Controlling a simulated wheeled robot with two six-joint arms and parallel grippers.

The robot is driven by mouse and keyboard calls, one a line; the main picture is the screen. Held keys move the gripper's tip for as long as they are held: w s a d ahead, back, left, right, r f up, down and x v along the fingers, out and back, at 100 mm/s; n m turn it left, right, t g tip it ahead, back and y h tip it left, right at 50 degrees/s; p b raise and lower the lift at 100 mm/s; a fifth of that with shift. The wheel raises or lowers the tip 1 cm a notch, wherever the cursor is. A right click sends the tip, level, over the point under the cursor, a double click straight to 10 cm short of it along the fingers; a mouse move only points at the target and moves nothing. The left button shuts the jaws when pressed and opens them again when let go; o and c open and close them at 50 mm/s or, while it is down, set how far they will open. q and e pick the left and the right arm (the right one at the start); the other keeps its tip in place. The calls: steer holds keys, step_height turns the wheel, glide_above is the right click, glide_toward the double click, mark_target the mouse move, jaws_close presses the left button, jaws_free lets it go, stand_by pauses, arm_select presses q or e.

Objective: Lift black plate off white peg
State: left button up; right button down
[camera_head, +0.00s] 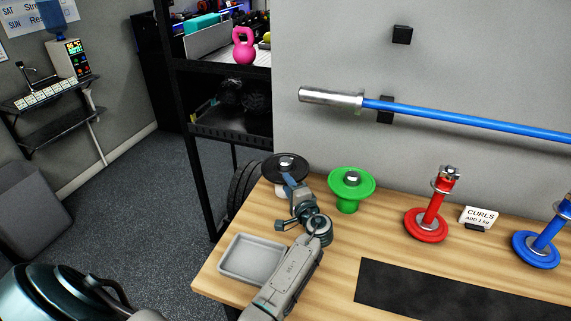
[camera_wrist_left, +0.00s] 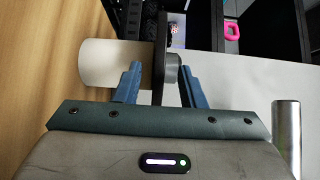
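The black plate (camera_head: 285,161) sits on the white peg (camera_head: 281,191) at the back left of the wooden table, with a metal knob at its centre. In the left wrist view the plate (camera_wrist_left: 159,45) shows edge-on, with the white peg (camera_wrist_left: 98,66) to its left and the grey metal tip to its right. My left gripper (camera_head: 291,184) is at the plate's near edge. In the wrist view its fingers (camera_wrist_left: 161,84) are apart, one on each side of the plate's rim, with visible gaps. My right gripper is not in view.
A green plate (camera_head: 351,183) on its stand is just right of the black plate. A grey tray (camera_head: 251,258) lies near the table's left edge. Red (camera_head: 427,222) and blue (camera_head: 538,249) dumbbells stand further right. A black shelf rack (camera_head: 205,150) rises behind the table's left end.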

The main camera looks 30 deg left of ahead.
mark_target(270, 171)
arm_select(q)
steer(key=x, duration=0.2)
steer(key=shift+w+a+f+p, duration=0.1)
steer(key=shift+w+a+p, duration=0.05)
steer(key=shift+a+p, duration=0.2)
steer(key=shift+d, duration=0.15)
steer(key=shift+c, duration=1.2)
jaws_close()
steer(key=shift+r, duration=0.2)
